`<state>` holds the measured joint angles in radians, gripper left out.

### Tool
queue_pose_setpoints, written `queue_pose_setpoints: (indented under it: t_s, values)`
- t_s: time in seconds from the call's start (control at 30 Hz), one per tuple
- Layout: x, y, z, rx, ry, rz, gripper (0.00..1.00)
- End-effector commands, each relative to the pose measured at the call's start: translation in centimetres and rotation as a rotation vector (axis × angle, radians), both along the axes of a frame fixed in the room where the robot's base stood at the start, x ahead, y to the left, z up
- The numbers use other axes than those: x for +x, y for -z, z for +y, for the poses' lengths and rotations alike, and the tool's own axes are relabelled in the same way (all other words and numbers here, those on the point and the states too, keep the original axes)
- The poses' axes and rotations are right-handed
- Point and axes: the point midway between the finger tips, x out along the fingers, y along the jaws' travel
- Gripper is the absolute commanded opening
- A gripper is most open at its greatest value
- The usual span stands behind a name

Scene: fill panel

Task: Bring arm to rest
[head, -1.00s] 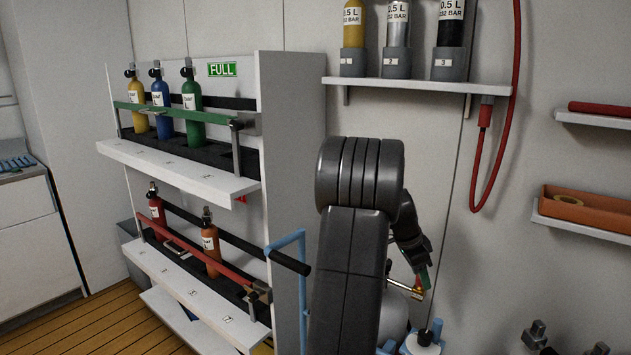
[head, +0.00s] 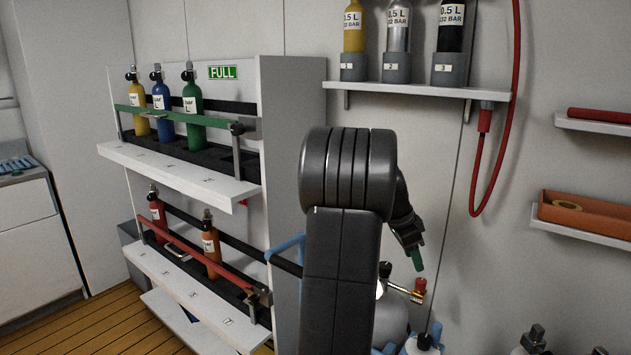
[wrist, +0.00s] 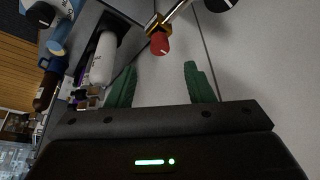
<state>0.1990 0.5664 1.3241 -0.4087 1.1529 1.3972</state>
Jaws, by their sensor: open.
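My gripper (head: 416,259) shows past my dark arm in the head view, pointing down. Its green fingers stand apart and empty in the wrist view (wrist: 160,86). A brass fitting with a red knob (head: 421,284) sits just below the gripper in the head view, apart from it. The red knob (wrist: 160,44) also shows ahead of the fingers in the wrist view, not between them. My arm hides much of what stands below.
At left, a rack marked FULL holds cylinders on two shelves, behind a green bar (head: 165,114) and a red bar (head: 205,253). A wall shelf (head: 410,90) with three cylinders is above. A red hose (head: 515,100) hangs right of it. An orange tray (head: 590,214) is far right.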

Motion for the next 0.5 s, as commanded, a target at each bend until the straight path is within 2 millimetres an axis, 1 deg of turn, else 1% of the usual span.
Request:
queue_pose_setpoints:
  t_s: [0.03,0.27,0.4,0.5]
  values:
    - [0.0,-1.2,0.4,-0.001,-0.002,-0.004,0.48]
    - [-0.2,-5.5,2.2,0.0,-0.002,-0.004,0.48]
    - [-0.2,-2.5,1.2,0.001,0.002,0.005,0.48]
    - [-0.1,-0.7,0.4,0.001,0.002,0.005,0.48]
